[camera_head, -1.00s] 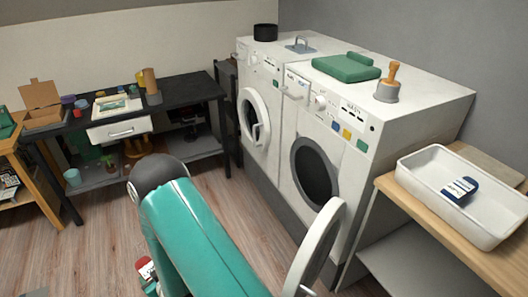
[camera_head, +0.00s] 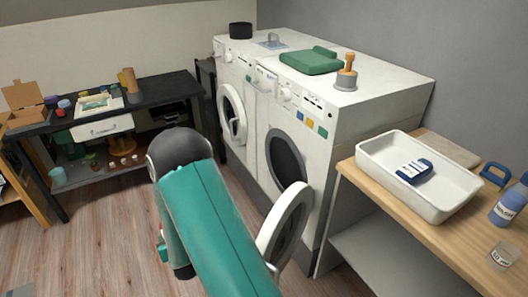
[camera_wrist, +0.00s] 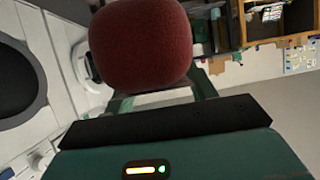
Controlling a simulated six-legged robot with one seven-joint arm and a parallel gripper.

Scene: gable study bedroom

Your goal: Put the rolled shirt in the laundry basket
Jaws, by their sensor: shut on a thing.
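A dark red, rounded, cloth-textured thing, which looks like the rolled shirt (camera_wrist: 140,42), fills the top middle of the wrist view. My gripper (camera_wrist: 155,93) is shut on it, with the green fingers at its lower edge. In the head view my green arm reaches down and hides my gripper and the shirt. I see no clear laundry basket in either view.
Two white washing machines (camera_head: 350,105) stand along the wall; the nearer one's round door (camera_head: 284,225) hangs open near my arm. A white tub (camera_head: 440,202) holding a blue-labelled thing is on the wooden counter (camera_head: 400,220). A black desk (camera_head: 160,88) stands at the back left. Floor between is bare.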

